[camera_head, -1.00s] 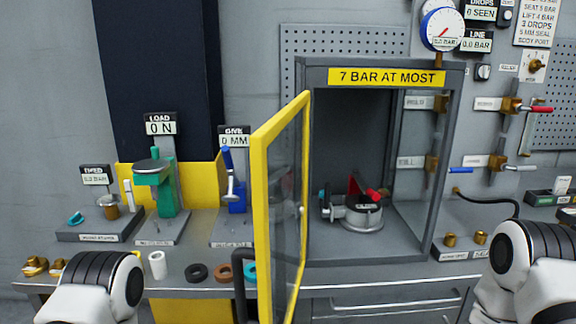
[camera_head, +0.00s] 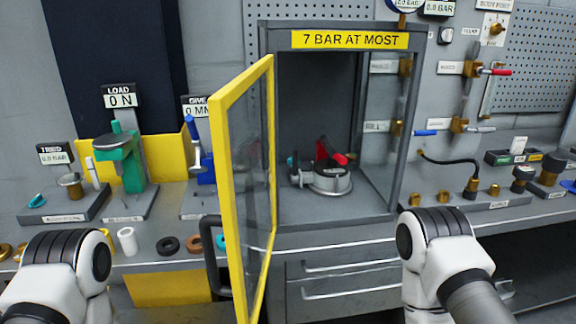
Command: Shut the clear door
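The clear door (camera_head: 256,180) has a yellow frame and a see-through pane. It stands open, swung out toward me from the left side of the grey cabinet (camera_head: 405,130). A dark handle (camera_head: 209,250) shows at the door's left side, low down. Inside the cabinet is a round metal fixture (camera_head: 328,182) with a red part on top. My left arm is at the lower left and my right arm at the lower right, in front of the cabinet. Both grippers are outside the picture, so their state does not show.
A green press (camera_head: 122,160) and a small blue-handled stand (camera_head: 203,160) stand on the bench left of the door. A white cylinder (camera_head: 127,241) and dark rings (camera_head: 168,245) lie near the bench edge. Valves with red and blue levers are on the right wall. Drawers (camera_head: 345,270) are below the cabinet.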

